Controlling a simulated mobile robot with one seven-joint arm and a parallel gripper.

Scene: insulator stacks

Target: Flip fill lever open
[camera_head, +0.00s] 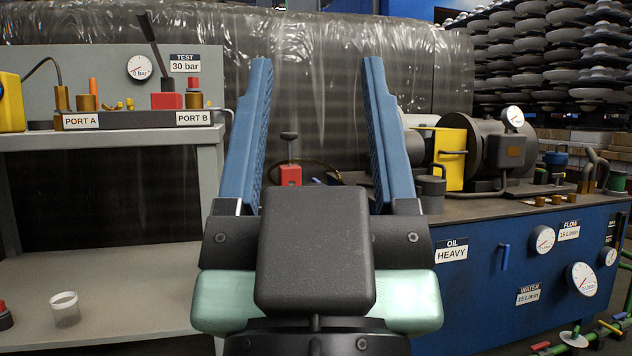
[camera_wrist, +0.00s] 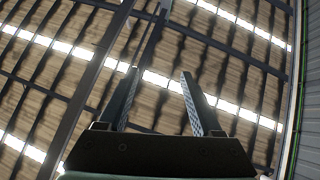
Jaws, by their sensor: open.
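My gripper (camera_head: 318,64) is open and empty, its two blue fingers pointing up in the middle of the head view. In the wrist view my gripper (camera_wrist: 158,73) is also open, against a roof with bright strips. No label reading "fill" shows, so I cannot tell which part is the fill lever. A long black lever (camera_head: 149,32) rises tilted from a red block (camera_head: 167,100) on the left test bench. A red valve body (camera_head: 290,175) with a black handle (camera_head: 289,136) shows between my fingers, farther back. My gripper appears apart from all of these.
The grey test bench (camera_head: 111,140) stands left, with a cup (camera_head: 65,309) on its lower shelf. The blue cabinet (camera_head: 480,303) at right carries gauges, a small blue handle (camera_head: 505,256) and a motor (camera_head: 493,153). Plastic-wrapped goods (camera_head: 315,55) and insulator stacks (camera_head: 550,45) stand behind.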

